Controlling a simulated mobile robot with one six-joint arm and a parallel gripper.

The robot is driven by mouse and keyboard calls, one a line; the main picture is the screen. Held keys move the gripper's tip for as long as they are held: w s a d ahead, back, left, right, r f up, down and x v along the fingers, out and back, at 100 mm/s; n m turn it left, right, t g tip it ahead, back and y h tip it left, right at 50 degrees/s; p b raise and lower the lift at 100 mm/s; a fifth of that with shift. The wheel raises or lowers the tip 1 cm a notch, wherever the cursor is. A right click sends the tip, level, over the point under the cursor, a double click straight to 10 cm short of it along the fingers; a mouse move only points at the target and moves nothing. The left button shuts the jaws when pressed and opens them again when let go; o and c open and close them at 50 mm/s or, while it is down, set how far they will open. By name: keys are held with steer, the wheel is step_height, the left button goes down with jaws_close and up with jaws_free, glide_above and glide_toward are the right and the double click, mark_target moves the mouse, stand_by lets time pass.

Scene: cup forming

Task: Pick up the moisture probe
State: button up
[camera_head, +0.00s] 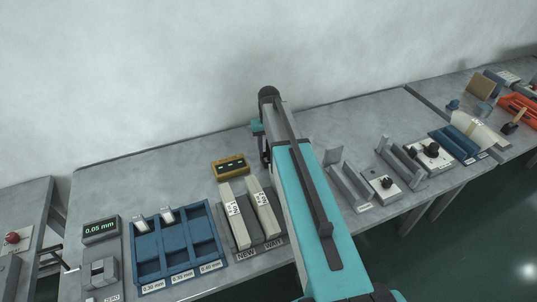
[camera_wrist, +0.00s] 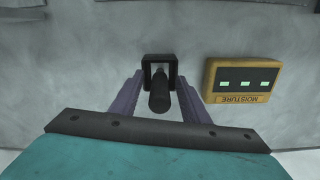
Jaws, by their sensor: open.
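In the wrist view a black probe-like piece (camera_wrist: 159,97) with a rounded end and a square black frame (camera_wrist: 160,61) behind it lies between the two fingers of my gripper (camera_wrist: 159,80). I take it for the moisture probe. The fingers are open, one on each side, with a gap showing. A yellow meter labelled MOISTURE (camera_wrist: 241,80) with three green displays sits just right of the gripper. In the head view the yellow meter (camera_head: 230,166) stands left of my arm, and my arm hides the probe.
A blue divided tray (camera_head: 177,243) with thickness labels and a grey rack (camera_head: 240,226) marked NEW and WAIT, holding pale labelled blocks, stand front left. Grey fixtures (camera_head: 349,187) and a white control box (camera_head: 384,189) stand right of my arm. The wall is close behind the bench.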

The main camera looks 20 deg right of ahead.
stand_by(0.4)
jaws_close()
steer(key=shift+r, duration=0.2)
steer(key=shift+r+b, duration=1.65)
steer(key=shift+r, duration=3.15)
